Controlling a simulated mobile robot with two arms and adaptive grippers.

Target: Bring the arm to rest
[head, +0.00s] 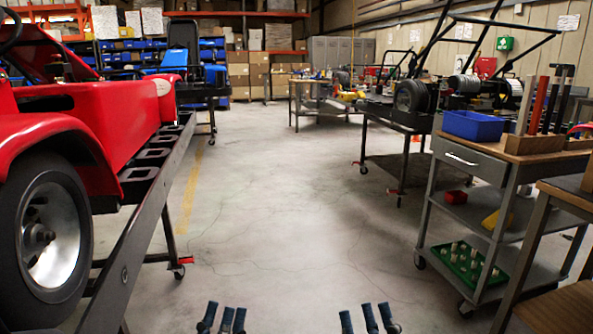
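My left gripper (223,318) shows at the bottom edge of the head view, left of centre. Its dark blue fingers point up and stand apart, with nothing between them. My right gripper (370,318) shows at the bottom edge, right of centre. Its fingers also stand apart and are empty. Both are over the bare floor and touch nothing that I can see. The rest of both arms is below the frame.
A red kart (115,95) on a dark stand (150,215) fills the left. A grey cart (470,168) with a blue bin (473,125) and a wooden table (560,190) stand at the right. The concrete floor (280,200) between is clear.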

